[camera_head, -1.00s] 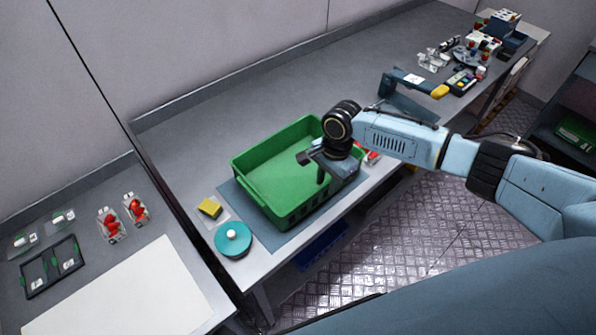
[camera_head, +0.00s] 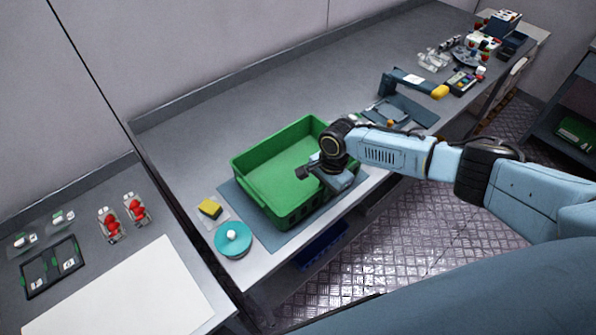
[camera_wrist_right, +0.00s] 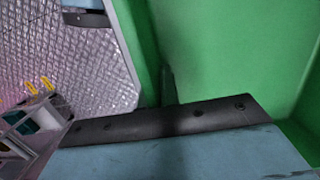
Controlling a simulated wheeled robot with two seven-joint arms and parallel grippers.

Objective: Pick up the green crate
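The green crate (camera_head: 268,160) is an empty, open-topped box on a blue-grey mat on the long grey bench. Its green wall also fills much of the right wrist view (camera_wrist_right: 225,50). My right gripper (camera_head: 312,176) is low at the crate's near right rim, with its dark front part over the inside. In the wrist view a dark finger (camera_wrist_right: 168,88) is close to the green wall. The other finger is hidden, so I cannot tell whether the jaws are open or shut on the rim. My left gripper is not in view.
A teal round lid (camera_head: 236,244) and a yellow sponge (camera_head: 209,208) lie left of the crate. A dark device with a yellow end (camera_head: 439,91) stands right along the bench. Red items (camera_head: 108,224) sit on the left table. The bench behind the crate is clear.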

